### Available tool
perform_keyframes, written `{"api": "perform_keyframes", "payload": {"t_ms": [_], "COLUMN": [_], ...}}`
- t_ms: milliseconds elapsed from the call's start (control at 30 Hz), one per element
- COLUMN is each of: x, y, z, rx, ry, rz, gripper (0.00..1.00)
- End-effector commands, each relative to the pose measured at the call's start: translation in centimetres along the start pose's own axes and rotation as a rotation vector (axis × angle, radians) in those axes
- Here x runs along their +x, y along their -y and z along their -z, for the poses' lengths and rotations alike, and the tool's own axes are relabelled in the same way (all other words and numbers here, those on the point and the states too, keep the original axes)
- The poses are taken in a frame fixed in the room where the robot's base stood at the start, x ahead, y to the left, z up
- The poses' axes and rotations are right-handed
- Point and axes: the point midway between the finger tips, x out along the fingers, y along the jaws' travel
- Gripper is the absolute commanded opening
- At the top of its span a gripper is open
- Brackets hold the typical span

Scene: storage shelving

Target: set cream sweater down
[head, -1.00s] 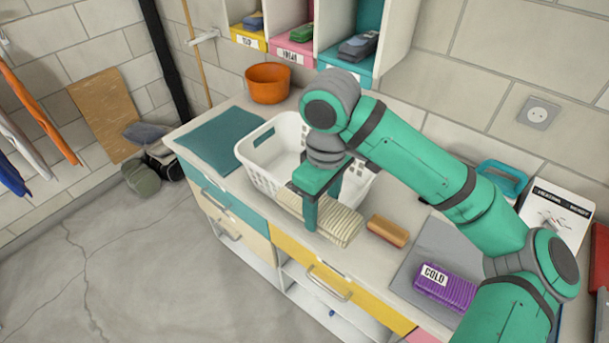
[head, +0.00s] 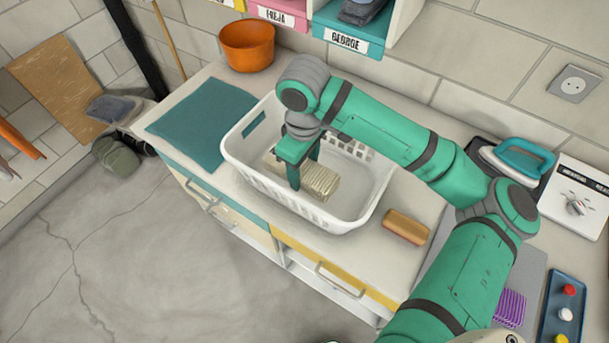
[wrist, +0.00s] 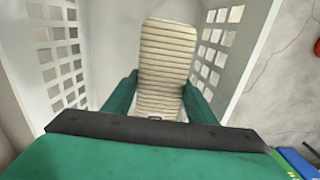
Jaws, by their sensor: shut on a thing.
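The cream sweater (head: 320,181) is a folded, ribbed bundle inside the white laundry basket (head: 354,222). My gripper (head: 294,178) reaches down into the basket and is shut on the sweater. In the wrist view the sweater (wrist: 166,60) lies between my two green fingers, with the basket's slotted walls (wrist: 50,45) on both sides. Part of the sweater is hidden behind my gripper in the head view. I cannot tell whether its underside touches the basket floor.
A teal folded cloth (head: 202,122) lies left of the basket, with an orange pot (head: 247,47) behind it. A wooden-backed brush (head: 405,227) lies right of the basket. An iron (head: 515,160) stands farther right. Labelled cubbies (head: 345,38) are at the back.

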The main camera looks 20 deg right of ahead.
Motion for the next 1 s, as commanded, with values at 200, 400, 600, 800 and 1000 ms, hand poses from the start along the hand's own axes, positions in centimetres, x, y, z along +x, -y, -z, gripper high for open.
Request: {"api": "perform_keyframes", "payload": {"t_ms": [200, 400, 600, 800, 1000], "x": [2.6, 4.2, 6.5, 6.6, 6.9], "y": [0.0, 0.1, 0.0, -0.1, 0.0], "z": [0.0, 0.0, 0.0, 0.0, 0.0], "rx": [-0.001, -0.001, 0.0, 0.001, 0.0], "ry": [0.0, 0.001, 0.0, -0.001, 0.0], "rz": [0.0, 0.001, 0.0, -0.001, 0.001], "gripper": [0.17, 0.17, 0.17, 0.17, 0.56]}}
